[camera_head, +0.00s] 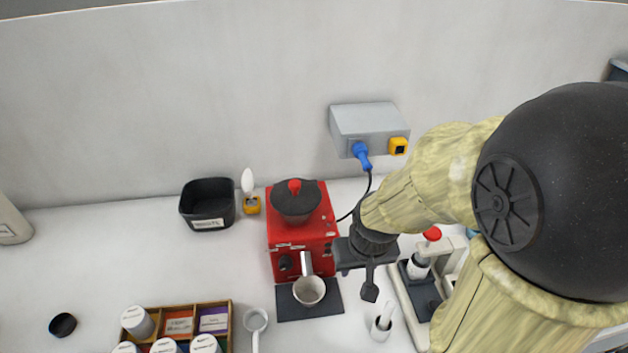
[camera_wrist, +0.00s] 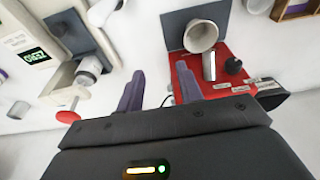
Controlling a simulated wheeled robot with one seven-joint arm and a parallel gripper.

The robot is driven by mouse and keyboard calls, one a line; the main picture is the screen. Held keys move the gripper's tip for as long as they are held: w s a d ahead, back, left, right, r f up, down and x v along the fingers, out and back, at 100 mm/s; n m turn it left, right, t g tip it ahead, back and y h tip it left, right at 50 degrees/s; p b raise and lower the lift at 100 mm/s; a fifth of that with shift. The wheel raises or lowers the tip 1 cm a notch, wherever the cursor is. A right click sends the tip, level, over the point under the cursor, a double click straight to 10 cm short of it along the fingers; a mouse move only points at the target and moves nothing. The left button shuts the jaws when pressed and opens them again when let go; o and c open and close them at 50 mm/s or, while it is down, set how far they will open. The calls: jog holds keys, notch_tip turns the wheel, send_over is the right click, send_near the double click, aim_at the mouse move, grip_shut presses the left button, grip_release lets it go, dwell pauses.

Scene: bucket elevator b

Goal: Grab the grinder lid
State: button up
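The red grinder (camera_head: 287,238) stands on the white counter at the middle. Its dark round lid (camera_head: 307,205) with a red knob (camera_head: 295,186) sits on top. My gripper (camera_head: 357,281) is to the right of the grinder, lower in the picture than the lid, and apart from it. In the wrist view my gripper (camera_wrist: 160,82) is open with nothing between its two fingers. The grinder (camera_wrist: 200,68) shows there behind the right finger. The lid cannot be made out clearly in the wrist view.
A white cup (camera_head: 309,291) stands on a dark mat (camera_head: 325,308) before the grinder. A grey wall box (camera_head: 365,122) with a blue plug (camera_head: 361,153) is behind. A white device (camera_head: 404,302) stands right. A black bin (camera_head: 208,204) and wooden tray (camera_head: 232,322) are left.

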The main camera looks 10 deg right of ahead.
jog(key=shift+w+d, duration=0.1)
jog(key=shift+w, duration=0.25)
jog(key=o, duration=0.3)
jog(key=shift+s, duration=0.15)
jog(key=w+a+r+n+t+h+p, duration=0.3)
jog(key=a+r+n+h+p, duration=0.1)
jog(key=a+n, duration=0.7)
jog(key=w+a+r+n+t+h+p, duration=0.3)
jog(key=a+r+n+p, duration=0.4)
jog(key=n, duration=0.9)
jog(key=a+r+t+h, duration=0.1)
jog(key=a+r+h, duration=0.1)
jog(key=a, duration=0.1)
jog(key=shift+w+a+r+h, duration=0.2)
jog(key=shift+a+h, duration=0.1)
jog(key=shift+a, duration=0.1)
